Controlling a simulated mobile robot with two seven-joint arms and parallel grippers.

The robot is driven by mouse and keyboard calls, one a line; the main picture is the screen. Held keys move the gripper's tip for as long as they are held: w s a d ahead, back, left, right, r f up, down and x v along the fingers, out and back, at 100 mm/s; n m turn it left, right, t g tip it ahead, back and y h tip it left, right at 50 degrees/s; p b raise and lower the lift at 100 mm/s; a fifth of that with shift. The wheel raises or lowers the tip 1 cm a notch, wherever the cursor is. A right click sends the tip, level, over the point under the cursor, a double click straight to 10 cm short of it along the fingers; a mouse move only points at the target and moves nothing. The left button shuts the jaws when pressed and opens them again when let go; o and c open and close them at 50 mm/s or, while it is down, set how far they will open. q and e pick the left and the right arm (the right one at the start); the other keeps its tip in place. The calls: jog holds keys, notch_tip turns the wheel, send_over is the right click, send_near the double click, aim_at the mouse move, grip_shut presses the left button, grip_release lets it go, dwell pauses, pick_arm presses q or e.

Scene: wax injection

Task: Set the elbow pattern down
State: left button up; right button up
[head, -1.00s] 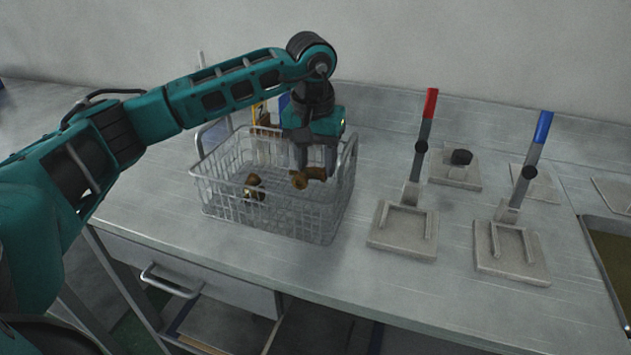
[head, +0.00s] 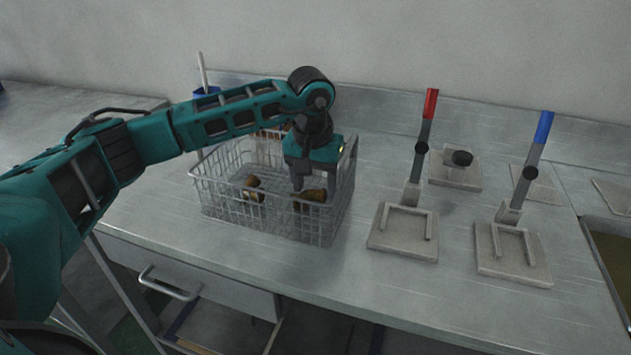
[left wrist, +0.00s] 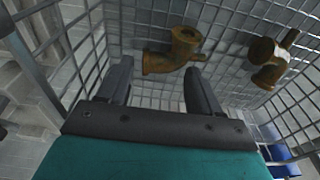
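The brown elbow pattern (head: 311,197) is low inside the wire basket (head: 222,207), at its right side. In the left wrist view the elbow pattern (left wrist: 172,54) lies on the mesh floor, just beyond my fingertips. My left gripper (head: 315,185) reaches down into the basket over it. In the left wrist view its fingers (left wrist: 158,68) are spread, with a gap beside the left finger. Part of the elbow is hidden by the fingers and basket wires in the head view. My right gripper is not in view.
Another brown pattern (head: 252,188) lies in the basket to the left, also seen in the left wrist view (left wrist: 270,60). Clamps with a red handle (head: 431,103) and a blue handle (head: 543,127) stand right of the basket. The bench front is clear.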

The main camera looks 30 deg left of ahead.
aim_at(313, 196)
pick_arm(q)
jog(key=shift+o, duration=0.7)
jog(key=shift+r, duration=0.1)
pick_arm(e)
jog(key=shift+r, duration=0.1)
pick_arm(q)
jog(key=shift+r, duration=0.25)
notch_tip(313, 196, up, 12)
jog(key=s+p, duration=0.1)
jog(key=shift+s+d+f, duration=0.2)
jog(key=shift+s, duration=0.05)
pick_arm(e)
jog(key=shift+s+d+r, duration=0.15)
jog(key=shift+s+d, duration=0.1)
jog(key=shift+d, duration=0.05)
